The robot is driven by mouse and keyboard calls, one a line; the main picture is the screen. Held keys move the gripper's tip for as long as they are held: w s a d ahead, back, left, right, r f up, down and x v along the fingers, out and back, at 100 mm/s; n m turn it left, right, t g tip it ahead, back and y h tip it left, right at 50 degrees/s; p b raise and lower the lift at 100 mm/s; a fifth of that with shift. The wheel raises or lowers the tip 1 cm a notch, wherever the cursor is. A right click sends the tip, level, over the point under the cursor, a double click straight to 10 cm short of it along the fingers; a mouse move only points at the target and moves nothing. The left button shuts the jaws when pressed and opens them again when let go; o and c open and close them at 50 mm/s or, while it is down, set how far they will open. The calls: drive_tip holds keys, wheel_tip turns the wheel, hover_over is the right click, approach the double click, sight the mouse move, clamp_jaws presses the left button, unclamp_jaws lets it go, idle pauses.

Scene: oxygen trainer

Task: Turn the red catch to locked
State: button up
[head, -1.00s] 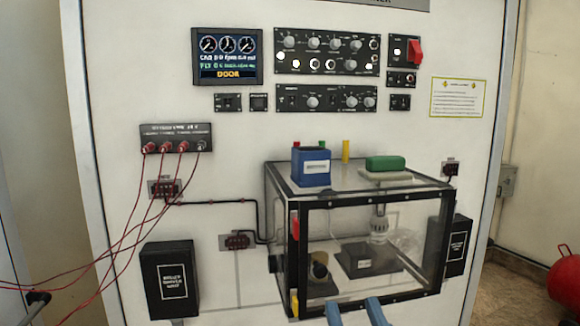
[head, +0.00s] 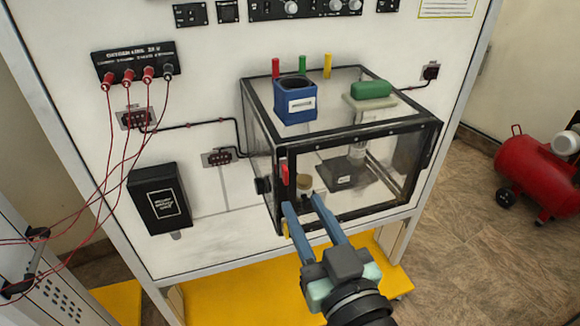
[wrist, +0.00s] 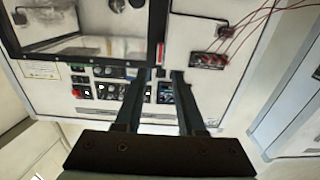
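The red catch (head: 285,172) is a small upright red piece on the front left post of the clear, black-framed box (head: 377,135) in the head view. My gripper (head: 303,201) is in front of the box, with its two blue fingers spread apart and nothing visible between them. In the picture its fingertips lie just below the red catch; I cannot tell whether they touch the box. In the wrist view the fingers (wrist: 159,76) are also apart, with a small red piece (wrist: 161,72) beyond the gap, probably the catch.
Red leads (head: 110,150) hang at the left above a black unit (head: 159,197). A red compressor (head: 535,168) stands on the floor at right. Space in front of the box is clear.

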sight(287, 175)
drive_tip(key=p+x, duration=0.2)
drive_tip(key=x, duration=0.5)
drive_tip(key=shift+c, duration=0.3)
clamp_jaws()
